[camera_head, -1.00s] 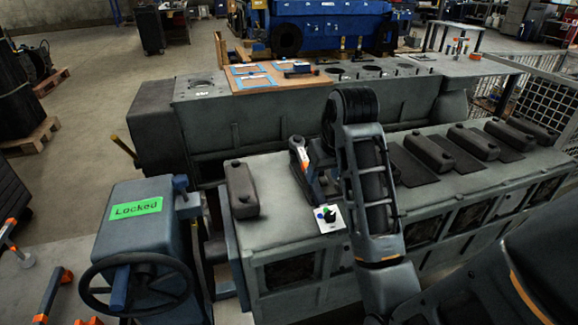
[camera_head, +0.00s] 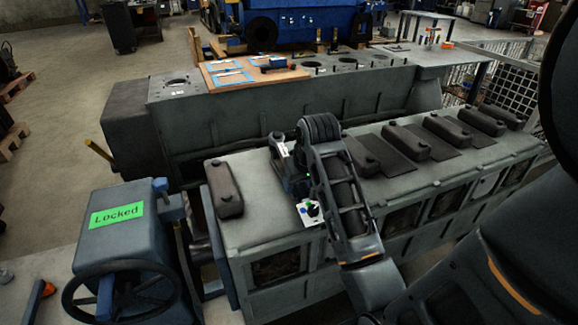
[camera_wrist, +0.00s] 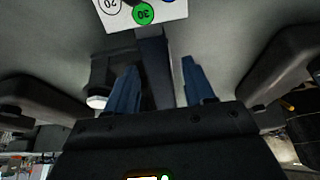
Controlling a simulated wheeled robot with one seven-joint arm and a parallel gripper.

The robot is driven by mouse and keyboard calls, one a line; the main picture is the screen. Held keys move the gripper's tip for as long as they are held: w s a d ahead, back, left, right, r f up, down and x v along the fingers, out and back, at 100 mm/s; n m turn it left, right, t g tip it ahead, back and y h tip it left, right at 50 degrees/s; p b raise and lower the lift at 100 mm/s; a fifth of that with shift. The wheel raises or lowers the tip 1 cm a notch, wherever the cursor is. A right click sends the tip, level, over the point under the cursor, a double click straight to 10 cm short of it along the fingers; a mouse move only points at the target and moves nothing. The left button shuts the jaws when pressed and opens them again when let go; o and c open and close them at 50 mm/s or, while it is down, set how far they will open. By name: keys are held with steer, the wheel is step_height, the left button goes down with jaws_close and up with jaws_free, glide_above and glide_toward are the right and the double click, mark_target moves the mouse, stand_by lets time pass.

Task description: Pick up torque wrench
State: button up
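I cannot pick out the torque wrench with certainty. A dark tool with a blue part (camera_head: 274,63) lies on the wooden board at the back; it may be the wrench, but it is small. My gripper (camera_wrist: 158,70) is open in the wrist view, its two blue fingers apart. A dark, narrow piece (camera_wrist: 154,62) shows between them; I cannot tell what it is, and no grip on it shows. A white card with coloured numbered circles (camera_wrist: 165,12) lies beyond it. In the head view my gripper (camera_head: 296,187) is low over the engine top beside the card (camera_head: 308,214), partly hidden by my arm.
Dark raised covers (camera_head: 224,188) stand along the grey engine top (camera_head: 265,215). The wooden board (camera_head: 225,88) holds blue-edged sheets. A blue handwheel unit (camera_head: 125,235) labelled "Locked" stands at left. A wire cage (camera_head: 512,85) is at right.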

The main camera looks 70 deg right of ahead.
jaws_close()
steer(key=shift+r, duration=0.1)
stand_by(1.2)
